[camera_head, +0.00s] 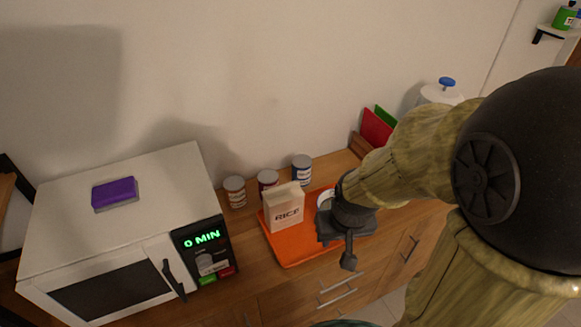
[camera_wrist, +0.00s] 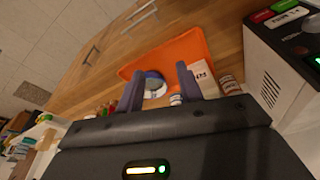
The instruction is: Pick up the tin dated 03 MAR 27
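Three tins stand in a row on the wooden counter by the wall in the head view: a red-and-white tin (camera_head: 235,191) at the left, a dark red tin (camera_head: 268,181) in the middle and a blue-grey tin (camera_head: 301,168) at the right. Their dates are too small to read. The rice box partly hides the middle tin. One tin (camera_wrist: 229,86) also shows in the wrist view, right of the fingers. My gripper (camera_head: 348,258) is in front of the tins and to their right, above the orange tray's right side. In the wrist view its fingers (camera_wrist: 161,82) are apart, with nothing held.
The rice box (camera_head: 284,207) stands on the orange tray (camera_head: 287,253). A white round item with a blue part (camera_wrist: 155,84) lies beyond my fingers. A microwave (camera_head: 120,235) with a purple sponge-like block (camera_head: 115,194) stands left. Red and green boards (camera_head: 376,127) stand at the back right.

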